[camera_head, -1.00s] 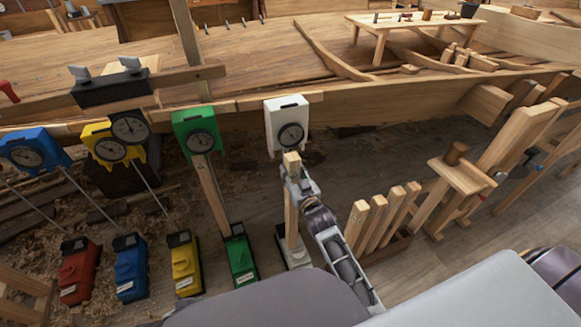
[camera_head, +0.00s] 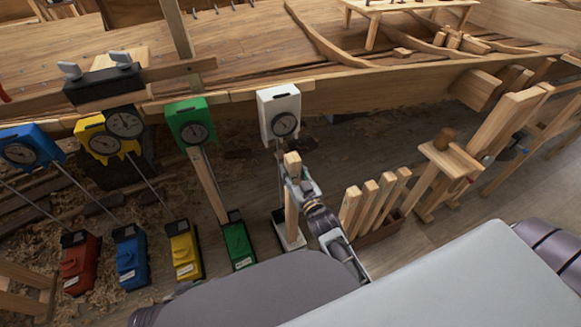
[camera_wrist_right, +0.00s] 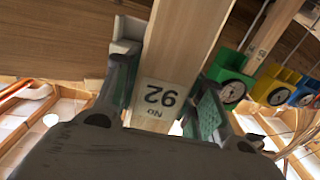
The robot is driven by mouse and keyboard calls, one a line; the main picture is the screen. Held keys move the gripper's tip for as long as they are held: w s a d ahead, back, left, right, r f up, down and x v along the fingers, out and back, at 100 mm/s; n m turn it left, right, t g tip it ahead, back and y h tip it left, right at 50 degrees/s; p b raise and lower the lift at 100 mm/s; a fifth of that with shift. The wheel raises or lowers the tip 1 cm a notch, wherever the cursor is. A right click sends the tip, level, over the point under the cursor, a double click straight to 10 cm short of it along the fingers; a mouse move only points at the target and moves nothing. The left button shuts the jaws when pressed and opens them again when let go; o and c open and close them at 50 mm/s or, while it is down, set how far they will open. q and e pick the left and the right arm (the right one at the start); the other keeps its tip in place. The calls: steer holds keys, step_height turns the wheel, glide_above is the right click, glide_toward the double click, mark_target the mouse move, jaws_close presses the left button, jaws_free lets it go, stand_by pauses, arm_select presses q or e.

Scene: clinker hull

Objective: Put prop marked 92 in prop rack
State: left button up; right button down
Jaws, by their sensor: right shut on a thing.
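The prop marked 92 is a pale square wooden post. In the head view the prop (camera_head: 291,213) is nearly upright, in front of the white gauge stand. My right gripper (camera_head: 292,181) is shut on its upper part. In the right wrist view the prop (camera_wrist_right: 178,62) runs between the fingers (camera_wrist_right: 165,100), and its "No 92" label appears upside down. I cannot tell whether its foot touches the white base. The prop rack (camera_head: 382,231) is a low wooden box right of my gripper, with several posts leaning in it. My left gripper is not in view.
The white gauge (camera_head: 279,112) is close behind the prop, above its white base (camera_head: 289,243). A green gauge (camera_head: 190,122) with its own post stands to the left, then yellow and blue ones. The hull plank runs behind. A wooden stand (camera_head: 450,163) is beyond the rack.

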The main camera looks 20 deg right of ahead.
steer(key=shift+s+r+p, duration=0.15)
steer(key=shift+s+p, duration=0.3)
steer(key=shift+s, duration=0.55)
steer(key=shift+d, duration=0.1)
